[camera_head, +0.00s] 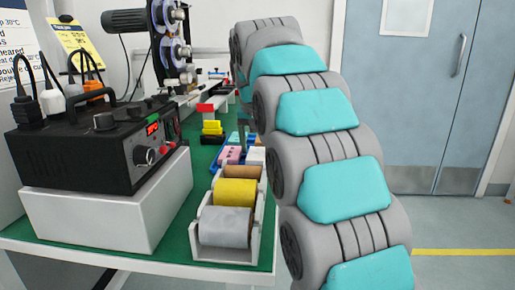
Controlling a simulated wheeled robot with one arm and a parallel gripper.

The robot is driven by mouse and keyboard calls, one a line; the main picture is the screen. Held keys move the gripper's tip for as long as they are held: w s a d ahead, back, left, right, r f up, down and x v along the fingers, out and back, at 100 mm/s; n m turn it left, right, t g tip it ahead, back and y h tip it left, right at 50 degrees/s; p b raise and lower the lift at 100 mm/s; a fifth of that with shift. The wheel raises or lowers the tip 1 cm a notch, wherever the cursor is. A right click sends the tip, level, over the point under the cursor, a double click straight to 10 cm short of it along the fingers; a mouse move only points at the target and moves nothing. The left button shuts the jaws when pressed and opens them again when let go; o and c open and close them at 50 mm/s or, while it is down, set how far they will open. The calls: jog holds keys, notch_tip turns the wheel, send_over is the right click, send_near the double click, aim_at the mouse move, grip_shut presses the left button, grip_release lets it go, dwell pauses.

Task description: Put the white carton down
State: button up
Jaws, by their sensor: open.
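My arm, grey with teal covers, runs up the middle of the view and reaches away over the right side of the bench. My gripper at its far end is not visible; the arm hides it. I cannot make out a white carton for certain. A small white block (256,156) shows beside the arm, next to a pink block (230,155), partly hidden. Whether it is the carton, and whether anything is near my gripper, I cannot tell.
The green bench top (180,222) holds a black control box (95,150) on a white block (105,212) and a white holder (253,252) with rolls. Yellow blocks (212,132) and a reel machine (172,45) stand behind. Blue doors (425,110) are at right.

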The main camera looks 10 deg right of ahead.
aim_at(256, 154)
jog(key=p+v, duration=0.2)
jog(key=v, duration=0.8)
jog(key=shift+r, duration=0.2)
jog(key=shift+o, duration=0.4)
jog(key=shift+s+a+r+p, duration=0.1)
jog(key=shift+s+r+p, duration=0.1)
jog(key=shift+r+p, duration=0.3)
jog(key=w+f+n+p, duration=0.1)
jog(key=n, duration=0.9)
jog(key=f+n+p, duration=0.1)
jog(key=n, duration=1)
jog(key=w+f+n+p, duration=0.1)
jog(key=n, duration=1)
jog(key=shift+w+d, duration=0.35)
jog(key=shift+d, duration=0.05)
jog(key=n, duration=0.3)
jog(key=shift+w+a+f+n, duration=0.1)
jog(key=shift+w+f+n, duration=0.05)
jog(key=shift+f+n, duration=0.2)
jog(key=shift+w+f, duration=0.15)
jog(key=shift+f, duration=0.3)
jog(key=shift+s+x, duration=0.1)
jog(key=shift+x, duration=1.6)
jog(key=shift+s+x, duration=0.15)
jog(key=shift+x, duration=1.55)
